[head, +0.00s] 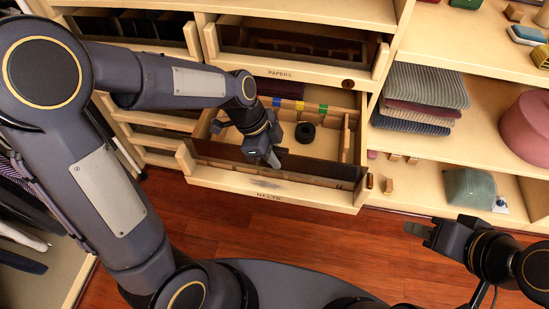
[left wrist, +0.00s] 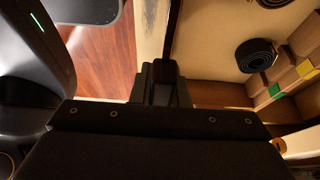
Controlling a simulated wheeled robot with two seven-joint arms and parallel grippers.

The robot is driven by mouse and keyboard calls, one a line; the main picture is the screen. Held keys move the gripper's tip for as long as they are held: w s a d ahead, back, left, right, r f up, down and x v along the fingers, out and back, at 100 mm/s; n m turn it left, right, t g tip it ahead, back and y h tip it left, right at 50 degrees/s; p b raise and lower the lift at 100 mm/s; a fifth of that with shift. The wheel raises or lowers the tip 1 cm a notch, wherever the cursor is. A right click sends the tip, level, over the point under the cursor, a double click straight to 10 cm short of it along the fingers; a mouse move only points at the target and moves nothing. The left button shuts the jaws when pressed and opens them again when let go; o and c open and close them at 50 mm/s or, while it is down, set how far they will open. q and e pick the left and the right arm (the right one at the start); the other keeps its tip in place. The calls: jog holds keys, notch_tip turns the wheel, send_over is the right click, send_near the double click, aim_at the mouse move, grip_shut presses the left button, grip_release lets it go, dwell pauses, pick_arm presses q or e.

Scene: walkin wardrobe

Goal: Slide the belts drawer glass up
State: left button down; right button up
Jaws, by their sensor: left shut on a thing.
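The belts drawer (head: 225,177), labelled BELTS, is pulled out in the middle of the head view. Its dark, see-through glass (head: 325,168) stands along the inside of the drawer front. My left gripper (head: 272,160) is at the top edge of this glass, left of the drawer's middle, and is shut on it. In the left wrist view the fingers (left wrist: 165,80) are together at the drawer front (left wrist: 153,30); the pinched edge is hidden. My right gripper (head: 420,230) is over the floor to the right, away from the drawer; its finger gap is unclear.
A coiled dark belt (head: 305,132) lies in the drawer; the left wrist view shows it too (left wrist: 256,55). The papers drawer (head: 290,75) is above. Shelves with folded clothes (head: 425,90) and a pink hat (head: 527,130) are at the right. Wooden floor (head: 290,235) is clear in front.

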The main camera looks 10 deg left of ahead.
pick_arm(q)
jog(key=shift+r, duration=0.7)
pick_arm(e)
jog(key=shift+r, duration=0.3)
pick_arm(q)
jog(key=c, duration=1.4)
grip_release()
jog(key=shift+f, duration=0.1)
jog(key=p+v, duration=0.1)
jog(key=v, duration=0.7)
pick_arm(e)
jog(key=shift+r, duration=0.65)
